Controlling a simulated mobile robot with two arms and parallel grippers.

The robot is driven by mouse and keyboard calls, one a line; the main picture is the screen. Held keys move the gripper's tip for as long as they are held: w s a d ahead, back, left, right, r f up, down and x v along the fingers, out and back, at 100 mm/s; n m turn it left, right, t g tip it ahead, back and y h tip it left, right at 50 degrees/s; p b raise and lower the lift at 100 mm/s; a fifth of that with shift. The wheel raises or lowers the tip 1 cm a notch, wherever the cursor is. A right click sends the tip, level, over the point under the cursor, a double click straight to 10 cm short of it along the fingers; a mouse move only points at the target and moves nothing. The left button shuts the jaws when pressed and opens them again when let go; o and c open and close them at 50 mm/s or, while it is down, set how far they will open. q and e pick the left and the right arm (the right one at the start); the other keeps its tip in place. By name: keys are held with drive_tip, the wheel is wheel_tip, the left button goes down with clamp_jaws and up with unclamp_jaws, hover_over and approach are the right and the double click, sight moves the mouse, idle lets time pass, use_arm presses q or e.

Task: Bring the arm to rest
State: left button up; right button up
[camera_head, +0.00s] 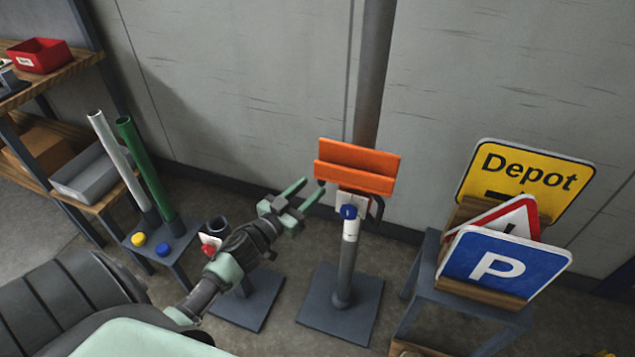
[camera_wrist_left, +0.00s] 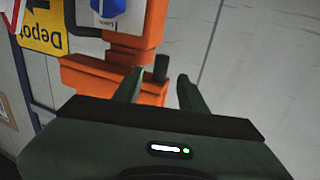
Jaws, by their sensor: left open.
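My left gripper (camera_head: 309,189) reaches up from the lower left in the head view. Its two green fingers are apart, with nothing seen between them. In the left wrist view the gripper (camera_wrist_left: 157,86) also shows spread fingers, with the orange piece (camera_wrist_left: 90,80) beyond and to the left. I cannot tell from these views whether a finger touches it. My right gripper is not in view.
A stand at the right holds a yellow Depot sign (camera_head: 523,180), a red-edged triangle sign (camera_head: 512,217) and a blue P sign (camera_head: 505,264). At left are a green tube (camera_head: 146,168), a white tube (camera_head: 118,160), and a shelf with a red bin (camera_head: 40,55). A wall stands behind.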

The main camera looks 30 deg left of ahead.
use_arm(q)
drive_tip(key=shift+s, duration=1.05)
drive_tip(key=s+d+f+g+y, duration=0.1)
drive_tip(key=s+f+g, duration=0.25)
drive_tip(key=f, duration=0.65)
drive_tip(key=s+d+f+n+g, duration=0.15)
drive_tip(key=s+f, duration=0.35)
drive_tip(key=f, duration=0.5)
drive_tip(key=s+f+m+g+y, duration=0.1)
drive_tip(key=s+f+g, duration=0.25)
drive_tip(key=f, duration=0.65)
drive_tip(key=s+d+f+g, duration=0.2)
drive_tip(key=s+f, duration=0.4)
drive_tip(key=s, duration=0.4)
drive_tip(key=s+d+f+m+g, duration=0.1)
drive_tip(key=s+d+f+g, duration=0.2)
drive_tip(key=s, duration=0.8)
drive_tip(key=s+d+f+m+g+h, duration=0.1)
drive_tip(key=s+d+f+g, duration=0.2)
drive_tip(key=s+f, duration=0.7)
drive_tip(key=shift+s+d, duration=0.6)
drive_tip(key=shift+d, duration=0.65)
